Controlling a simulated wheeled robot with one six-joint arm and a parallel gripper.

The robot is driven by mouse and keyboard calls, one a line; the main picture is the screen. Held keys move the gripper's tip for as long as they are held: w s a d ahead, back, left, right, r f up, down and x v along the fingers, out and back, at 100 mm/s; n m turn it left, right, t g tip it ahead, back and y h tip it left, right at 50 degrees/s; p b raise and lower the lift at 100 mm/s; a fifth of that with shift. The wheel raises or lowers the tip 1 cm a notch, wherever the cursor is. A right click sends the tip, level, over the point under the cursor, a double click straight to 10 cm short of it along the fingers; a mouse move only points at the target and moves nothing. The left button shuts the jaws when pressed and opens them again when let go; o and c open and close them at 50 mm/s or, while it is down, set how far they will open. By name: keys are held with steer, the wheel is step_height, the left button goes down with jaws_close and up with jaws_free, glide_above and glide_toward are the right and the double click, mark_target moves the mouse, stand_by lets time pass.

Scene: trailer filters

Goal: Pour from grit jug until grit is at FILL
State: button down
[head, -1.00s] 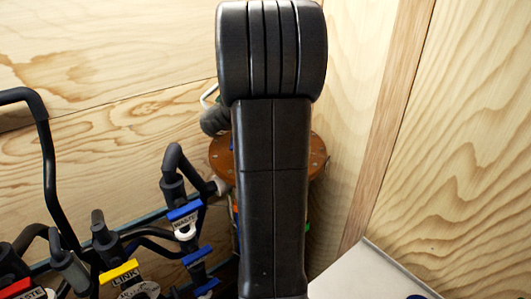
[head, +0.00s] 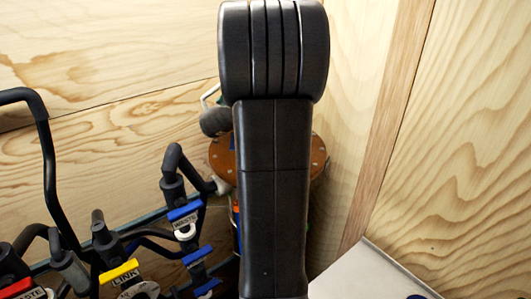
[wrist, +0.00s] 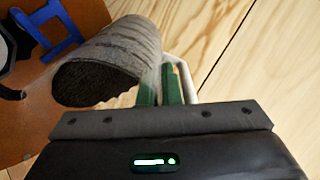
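The grit jug is a grey ridged cylinder (wrist: 125,48) with a white handle (wrist: 186,75), lying tilted with its mouth toward the lower left in the wrist view. Dark grit (wrist: 92,82) shows in the mouth. My gripper (wrist: 165,84), with green finger pads, is closed at the white handle. In the head view, part of the jug (head: 214,121) shows left of my arm, above a brown round flange (head: 222,158). The same brown surface (wrist: 80,20) lies behind the jug in the wrist view. No FILL mark or falling grit can be made out.
A pale panel (head: 360,275) is at lower right. Wooden walls enclose the back and right. My arm hides the middle of the head view.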

steer(key=shift+s+d+f+y, duration=0.15)
steer(key=shift+d+y, duration=0.15)
steer(key=shift+y, duration=0.2)
stand_by(2.0)
steer(key=shift+s+d+f+t+y+b, duration=0.15)
steer(key=shift+d+t+y+b, duration=0.3)
steer(key=shift+b, duration=0.55)
stand_by(2.8)
steer(key=shift+a, duration=0.1)
